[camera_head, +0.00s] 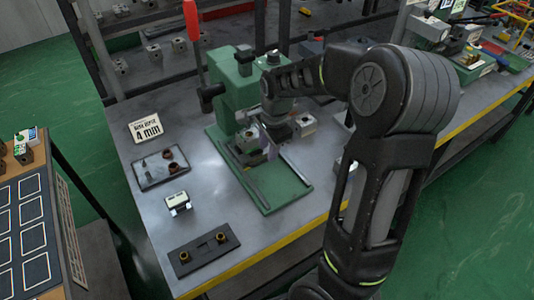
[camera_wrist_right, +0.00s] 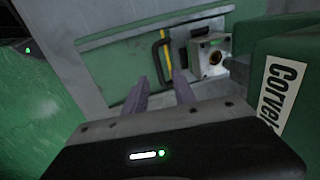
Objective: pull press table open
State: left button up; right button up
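The green press (camera_head: 232,88) stands on the grey workbench, on a green base plate (camera_head: 285,197) with dark rails. Its small press table (camera_head: 246,150) sits low under the press head. In the right wrist view a black U-shaped handle (camera_wrist_right: 157,52) stands out from a green surface beside a yellow strip. My right gripper (camera_head: 270,150) is at the front right of the press table. Its two purple fingers (camera_wrist_right: 168,76) are apart, with their tips close to the handle's near end. I cannot tell whether they touch it. My left gripper is not in view.
A grey block with a round hole (camera_wrist_right: 212,60) is right of the handle. On the bench are a "4 mm" sign (camera_head: 146,128), a tray with small parts (camera_head: 150,182), a small white device (camera_head: 178,203) and a dark plate with brass fittings (camera_head: 207,252).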

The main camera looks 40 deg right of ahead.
aim_at(266, 159)
jog(key=shift+w+f, duration=0.2)
jog(key=shift+f, duration=0.75)
jog(key=shift+w+f, duration=0.15)
jog(key=shift+f, duration=0.75)
grip_shut()
